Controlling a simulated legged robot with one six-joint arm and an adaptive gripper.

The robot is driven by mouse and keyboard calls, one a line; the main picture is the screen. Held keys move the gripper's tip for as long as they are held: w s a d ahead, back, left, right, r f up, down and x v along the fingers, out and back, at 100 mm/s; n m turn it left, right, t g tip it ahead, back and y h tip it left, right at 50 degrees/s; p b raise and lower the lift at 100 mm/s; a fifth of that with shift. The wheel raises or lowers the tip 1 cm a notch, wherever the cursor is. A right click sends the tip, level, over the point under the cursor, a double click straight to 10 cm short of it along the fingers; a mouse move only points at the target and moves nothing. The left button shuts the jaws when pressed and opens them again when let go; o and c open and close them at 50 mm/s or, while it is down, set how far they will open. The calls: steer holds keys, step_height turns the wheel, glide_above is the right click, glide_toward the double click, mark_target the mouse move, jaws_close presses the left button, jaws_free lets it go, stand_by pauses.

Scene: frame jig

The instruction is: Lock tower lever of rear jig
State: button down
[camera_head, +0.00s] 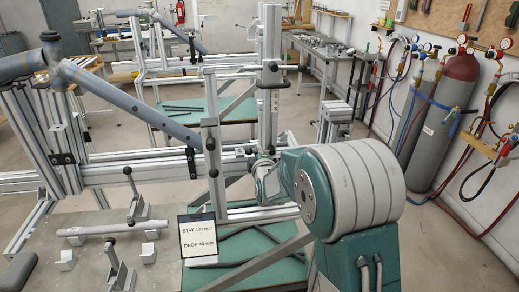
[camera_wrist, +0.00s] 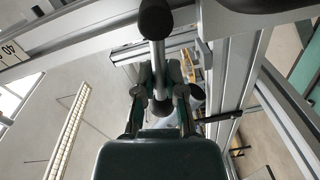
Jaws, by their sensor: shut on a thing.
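A pale metal tower (camera_head: 268,110) stands upright on the jig beam (camera_head: 140,172) in the head view. In the wrist view a lever (camera_wrist: 159,60), a light rod with a black ball knob (camera_wrist: 155,19), runs between the fingers of my gripper (camera_wrist: 163,92). The gripper is shut on this lever, with the knob beyond the fingertips. A second ball shows lower between the fingers. In the head view my teal and grey arm reaches to the tower's foot and mostly hides the gripper and lever. I cannot tell whether the lever is locked.
Blue-grey frame tubes (camera_head: 135,107) lie across the jig at left. A black-edged sign (camera_head: 197,236) reads STAY 400 mm, DROP 40 mm. A shorter post (camera_head: 211,135) stands left of the tower. Gas cylinders (camera_head: 447,120) stand by the right wall. Open floor lies at right.

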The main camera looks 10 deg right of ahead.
steer(key=shift+a+f+n, duration=0.15)
steer(key=shift+f+n, duration=0.55)
steer(key=shift+n, duration=0.5)
steer(key=shift+s+f, duration=0.1)
steer(key=c, duration=0.7)
jaws_free()
steer(key=shift+a, duration=0.1)
steer(key=shift+s, duration=0.1)
steer(key=s, duration=1.1)
steer(key=shift+s+r, duration=0.25)
steer(key=shift+r, duration=0.15)
